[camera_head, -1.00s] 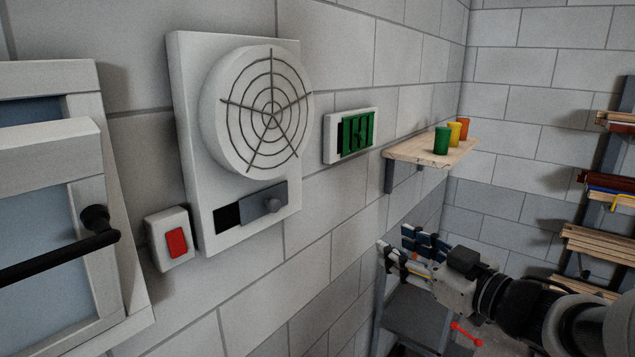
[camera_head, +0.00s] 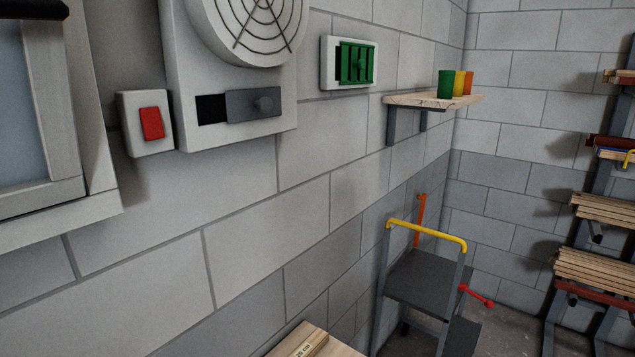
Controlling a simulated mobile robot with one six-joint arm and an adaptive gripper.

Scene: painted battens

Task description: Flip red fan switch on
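The red fan switch (camera_head: 152,123) is a red rocker on a white wall box (camera_head: 133,127), at the left of the head view. It sits to the lower left of the white fan unit (camera_head: 240,110), which has a round wire grille (camera_head: 262,22) cut off by the top edge. I cannot tell from the rocker's tilt whether it is on or off. My gripper is not in the head view now, so its opening and position are hidden.
A window frame (camera_head: 100,200) stands left of the switch box. A green slatted vent (camera_head: 357,63) and a shelf (camera_head: 410,101) with coloured cups are to the right. Below are a grey cart (camera_head: 425,280) with a yellow handle and a wooden surface (camera_head: 338,350). Racks hold battens at far right.

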